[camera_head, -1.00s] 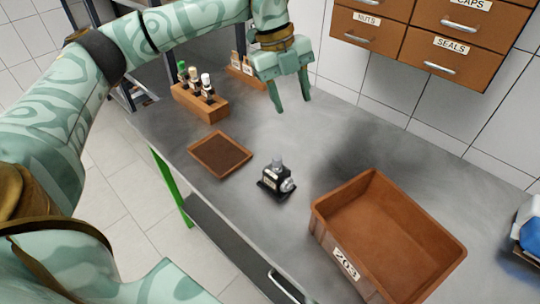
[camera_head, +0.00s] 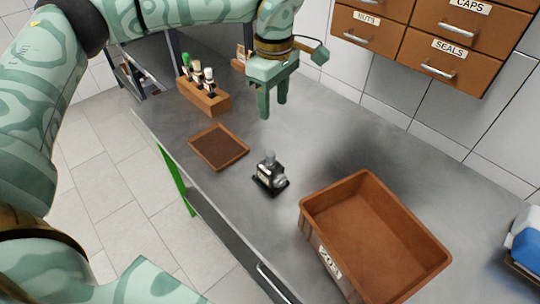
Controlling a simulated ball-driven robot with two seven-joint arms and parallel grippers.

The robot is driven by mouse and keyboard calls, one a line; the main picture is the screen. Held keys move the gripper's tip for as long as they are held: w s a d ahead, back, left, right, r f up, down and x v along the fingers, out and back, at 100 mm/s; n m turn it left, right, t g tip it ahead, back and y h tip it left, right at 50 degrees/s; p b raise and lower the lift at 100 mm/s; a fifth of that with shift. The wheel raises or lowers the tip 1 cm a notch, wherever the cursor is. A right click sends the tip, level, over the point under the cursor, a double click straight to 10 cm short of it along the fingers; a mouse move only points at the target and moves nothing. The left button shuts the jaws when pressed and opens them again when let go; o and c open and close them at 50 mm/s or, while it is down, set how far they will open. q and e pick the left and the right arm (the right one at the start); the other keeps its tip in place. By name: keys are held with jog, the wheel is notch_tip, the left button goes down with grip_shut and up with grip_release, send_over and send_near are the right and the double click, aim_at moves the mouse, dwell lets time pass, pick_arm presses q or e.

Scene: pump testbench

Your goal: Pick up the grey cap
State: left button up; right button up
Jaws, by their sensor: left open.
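A small dark pump (camera_head: 267,181) stands upright on the grey bench. A light grey piece that looks like the grey cap (camera_head: 270,156) sits on its top; the two are small and I cannot tell exactly how they fit together. My left gripper (camera_head: 273,108) hangs above the bench with its fingers pointing down. It is open and empty, above and behind the pump in the picture, apart from the cap. My right gripper is not in view.
A brown tray (camera_head: 220,130) lies left of the pump. A wooden block (camera_head: 208,101) with several small bottles stands behind it. A large brown bin (camera_head: 321,252) marked 203 stands to the right. Labelled drawers (camera_head: 420,55) hang on the wall. The bench between tray, pump and bin is clear.

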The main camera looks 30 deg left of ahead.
pick_arm(q)
jog(key=b, duration=0.2)
send_over(271, 153)
jog(key=f, duration=0.9)
jog(key=shift+w+f, duration=0.3)
jog(key=shift+w, duration=0.05)
jog(key=f, duration=0.5)
jog(key=shift+s+f+b, duration=0.15)
jog(key=shift+s+b, duration=0.2)
grip_shut()
